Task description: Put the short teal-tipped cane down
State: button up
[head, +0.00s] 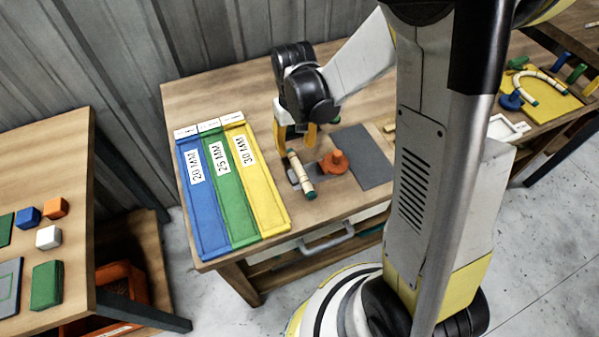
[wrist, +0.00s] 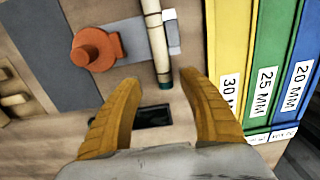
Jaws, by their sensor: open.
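The short teal-tipped cane (head: 301,174) is pale, with dark teal bands at its ends. It lies on the near part of the middle table, beside an orange knob. In the wrist view the cane (wrist: 157,42) runs from the top edge down to its near teal tip. My gripper (head: 297,140) is open at the cane's far end. In the wrist view the open yellow fingers of my gripper (wrist: 163,85) stand on either side of that near tip, with gaps on both sides. The cane seems to rest on a small grey piece; exact contact is unclear.
The orange knob (head: 335,162) and a dark grey mat (head: 362,157) are right of the cane. Blue (head: 203,218), green (head: 228,190) and yellow (head: 262,200) trays marked 20, 25 and 30 MM are left. A dark rectangle (wrist: 153,117) lies between my fingers.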

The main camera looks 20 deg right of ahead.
aim_at(294, 157)
jog(key=f, duration=0.1)
jog(key=f+b, duration=0.1)
jog(key=f, duration=0.1)
jog(key=f+b, duration=0.1)
jog(key=f, duration=0.1)
jog(key=shift+s+a, duration=0.15)
jog(key=shift+a, duration=0.2)
jog(key=shift+c, duration=0.2)
grip_shut()
jog(key=shift+r, duration=0.1)
notch_tip(294, 157, up, 4)
jog(key=shift+r+p, duration=0.15)
jog(key=shift+p, duration=0.85)
jog(key=s+d+r+p, duration=0.3)
jog(key=s+d+r, duration=0.2)
jog(key=s, duration=0.5)
jog(key=shift+s+d+r+p, duration=0.2)
jog(key=shift+r+p, duration=0.15)
jog(key=shift+r, duration=0.45)
